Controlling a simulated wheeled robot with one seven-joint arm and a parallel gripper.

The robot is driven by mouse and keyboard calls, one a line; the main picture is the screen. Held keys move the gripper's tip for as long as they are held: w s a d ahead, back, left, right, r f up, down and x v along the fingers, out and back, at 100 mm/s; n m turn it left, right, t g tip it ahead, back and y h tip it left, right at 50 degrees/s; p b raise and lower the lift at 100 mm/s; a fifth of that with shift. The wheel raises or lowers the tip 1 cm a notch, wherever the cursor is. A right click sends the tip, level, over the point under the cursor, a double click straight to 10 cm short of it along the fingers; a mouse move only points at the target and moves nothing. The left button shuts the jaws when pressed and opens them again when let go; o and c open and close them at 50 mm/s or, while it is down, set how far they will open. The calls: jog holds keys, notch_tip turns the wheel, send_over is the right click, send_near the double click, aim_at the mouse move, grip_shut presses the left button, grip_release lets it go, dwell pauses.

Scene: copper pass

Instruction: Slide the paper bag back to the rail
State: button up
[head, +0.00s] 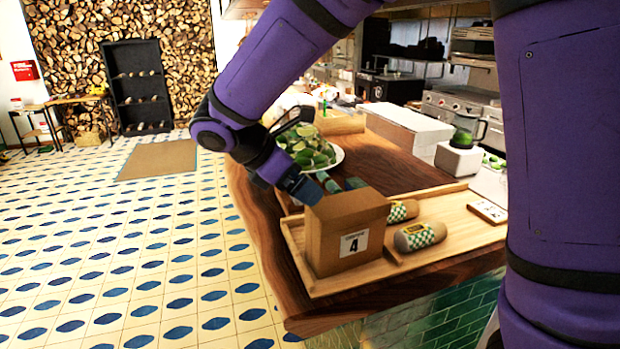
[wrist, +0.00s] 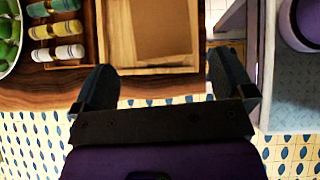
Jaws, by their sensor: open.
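The brown paper bag (head: 322,240) stands upright on a light wooden tray (head: 452,247), with a white label marked 4 facing the head camera. In the wrist view the bag (wrist: 165,28) appears from above inside the tray (wrist: 118,45). My gripper (head: 308,187) is at the bag's far left upper side. In the wrist view my gripper (wrist: 164,64) has its jaws apart and empty, with the bag ahead between them. Contact with the bag cannot be told. The tray has raised wooden rims; which one is the rail is not clear.
Two wrapped rolls (head: 420,236) lie right of the bag. The wooden counter's edge (head: 262,235) drops to the tiled floor.

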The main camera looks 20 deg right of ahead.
aim_at(333, 206)
dwell(0.3)
jog(key=x, duration=1)
jog(key=shift+d+f, duration=0.25)
jog(key=shift+f, duration=0.05)
